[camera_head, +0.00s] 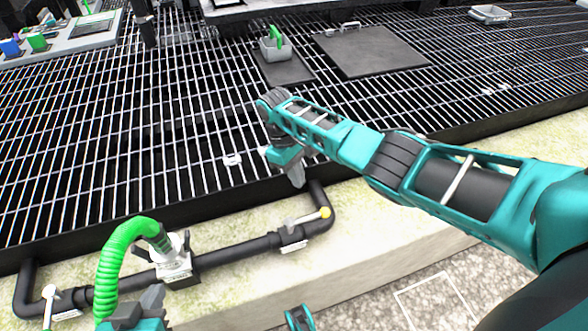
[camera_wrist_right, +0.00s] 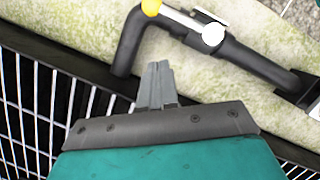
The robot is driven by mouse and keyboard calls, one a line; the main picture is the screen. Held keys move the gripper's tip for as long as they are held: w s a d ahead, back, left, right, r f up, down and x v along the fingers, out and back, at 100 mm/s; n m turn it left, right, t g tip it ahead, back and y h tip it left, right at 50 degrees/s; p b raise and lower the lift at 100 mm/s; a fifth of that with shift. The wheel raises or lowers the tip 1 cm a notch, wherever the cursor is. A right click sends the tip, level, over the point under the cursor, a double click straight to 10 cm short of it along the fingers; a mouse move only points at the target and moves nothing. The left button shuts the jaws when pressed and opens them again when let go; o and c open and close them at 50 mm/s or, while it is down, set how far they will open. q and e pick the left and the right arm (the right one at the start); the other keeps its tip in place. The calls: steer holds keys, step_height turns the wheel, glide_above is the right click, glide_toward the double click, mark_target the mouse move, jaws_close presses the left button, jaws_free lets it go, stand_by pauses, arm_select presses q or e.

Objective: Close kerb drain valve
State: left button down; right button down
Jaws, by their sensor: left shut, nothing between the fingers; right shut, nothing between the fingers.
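A black pipe (camera_head: 236,250) runs along the pale kerb. Toward its right end sits a valve with a silver lever and yellow knob (camera_head: 325,212); the lever lies roughly along the pipe. The knob also shows in the right wrist view (camera_wrist_right: 151,7). My left gripper (camera_head: 152,298) is shut and empty, below the pipe's middle fitting.
A green hose (camera_head: 112,262) rises from a labelled fitting (camera_head: 174,268) in the pipe's middle, close to my left gripper. Black grating (camera_head: 150,130) lies behind the kerb.

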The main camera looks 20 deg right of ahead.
mark_target(307, 218)
steer(key=s+d+f, duration=0.2)
steer(key=s+f, duration=0.2)
steer(key=shift+s+d+f, duration=0.2)
steer(key=shift+d+f, duration=0.1)
stand_by(0.5)
steer(key=shift+s+m+p, duration=0.25)
steer(key=shift+m+p, duration=0.15)
steer(key=shift+p, duration=0.05)
